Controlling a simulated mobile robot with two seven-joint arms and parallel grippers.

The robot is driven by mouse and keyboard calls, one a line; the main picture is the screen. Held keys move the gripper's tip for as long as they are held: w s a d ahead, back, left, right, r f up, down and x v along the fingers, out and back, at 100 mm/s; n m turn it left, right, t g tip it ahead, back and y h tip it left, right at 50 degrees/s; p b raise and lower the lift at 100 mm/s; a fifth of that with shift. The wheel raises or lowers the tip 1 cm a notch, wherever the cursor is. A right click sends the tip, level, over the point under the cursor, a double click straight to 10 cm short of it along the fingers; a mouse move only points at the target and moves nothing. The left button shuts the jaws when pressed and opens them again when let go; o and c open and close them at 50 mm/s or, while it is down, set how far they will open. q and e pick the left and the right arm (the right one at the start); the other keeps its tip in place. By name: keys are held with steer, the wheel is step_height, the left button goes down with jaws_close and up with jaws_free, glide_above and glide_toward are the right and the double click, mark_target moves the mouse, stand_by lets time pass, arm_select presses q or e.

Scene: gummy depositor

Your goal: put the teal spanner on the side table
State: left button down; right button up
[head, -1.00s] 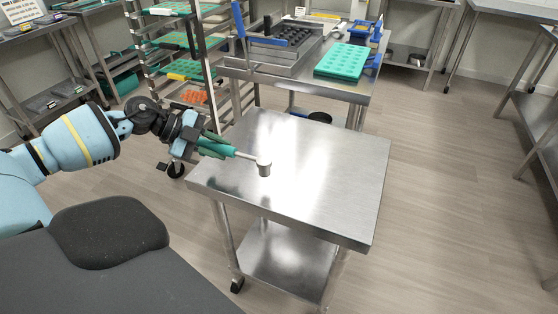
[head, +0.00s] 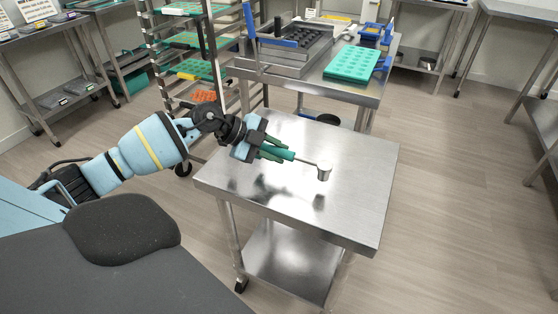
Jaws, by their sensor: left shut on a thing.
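The teal spanner (head: 285,154) has a teal handle, a thin metal shaft and a metal cylinder-shaped head (head: 324,172) at its right end. My left gripper (head: 275,150) is shut on the handle and holds it roughly level over the side table (head: 345,215), a steel table with a bare shiny top and a lower shelf. The head's reflection shows on the tabletop below it, so the spanner seems a little above the surface. The gripper's fingers hide part of the handle. My right gripper is not in view.
Behind the side table stands a steel bench with a teal mould tray (head: 352,64) and a dark mould block (head: 296,44). A tray rack (head: 190,70) stands behind the left arm. The side table's right and front parts are clear.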

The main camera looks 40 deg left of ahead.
arm_select(q)
steer(key=shift+w+d+f, duration=0.1)
steer(key=shift+w+d, duration=0.2)
steer(key=shift+d, duration=0.1)
steer(key=shift+f, duration=1.75)
steer(key=c, duration=1.2)
jaws_free()
steer(key=shift+f, duration=0.1)
steer(key=v, duration=1.2)
